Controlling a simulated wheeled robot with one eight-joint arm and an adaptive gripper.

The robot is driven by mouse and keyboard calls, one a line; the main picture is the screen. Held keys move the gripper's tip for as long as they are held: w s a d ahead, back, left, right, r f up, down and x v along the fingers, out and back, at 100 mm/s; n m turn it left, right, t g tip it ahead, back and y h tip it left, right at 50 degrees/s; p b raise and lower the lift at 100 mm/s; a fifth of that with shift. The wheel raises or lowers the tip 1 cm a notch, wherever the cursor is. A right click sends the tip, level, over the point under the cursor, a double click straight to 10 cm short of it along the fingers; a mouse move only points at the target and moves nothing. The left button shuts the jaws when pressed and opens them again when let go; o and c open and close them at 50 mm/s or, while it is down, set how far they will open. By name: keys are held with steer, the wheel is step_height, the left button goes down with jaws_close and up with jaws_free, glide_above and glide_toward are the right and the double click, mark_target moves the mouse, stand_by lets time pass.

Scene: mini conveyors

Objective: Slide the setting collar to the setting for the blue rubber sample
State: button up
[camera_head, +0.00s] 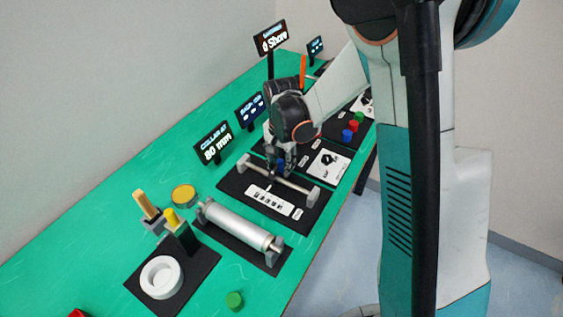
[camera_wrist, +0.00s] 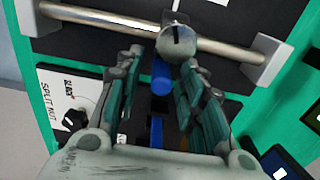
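The setting collar (camera_wrist: 176,42) is a grey ring with a dark line, on a steel rod (camera_wrist: 225,48) held between two end posts. A blue cylindrical piece (camera_wrist: 161,78) shows just below the collar; whether it is joined to it I cannot tell. My gripper (camera_wrist: 163,62) is open, with its fingers on either side of the blue piece and visible gaps. In the head view my gripper (camera_head: 280,170) is low over the rod (camera_head: 292,184), hiding the collar. A display (camera_head: 213,142) reads "COLLAR AT 80 mm". A small blue sample (camera_head: 347,135) stands farther back.
A white scale card (camera_head: 270,201) lies before the rod; its marks are unreadable. A silver roller (camera_head: 238,226) stands nearer. A white dial panel (camera_head: 326,164) is beyond the rod. Red (camera_head: 353,125) and green (camera_head: 359,116) pieces stand by the blue one. Other displays line the back.

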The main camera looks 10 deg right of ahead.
steer(key=shift+r, duration=0.1)
step_height(320, 180, up, 12)
stand_by(0.5)
stand_by(0.4)
steer(key=s+d+r+n+t, duration=0.2)
steer(key=s+r+n, duration=0.1)
steer(key=s, duration=0.4)
steer(key=s+d+r+n+t, duration=0.1)
steer(key=s+r+n+t, duration=0.1)
steer(key=s, duration=0.5)
steer(key=s+d+r+n+t, duration=0.2)
steer(key=s+r+n+t, duration=0.1)
steer(key=s, duration=0.4)
steer(key=shift+d+r+n, duration=0.3)
steer(key=shift+r+n, duration=0.1)
steer(key=shift+n, duration=0.1)
stand_by(1.1)
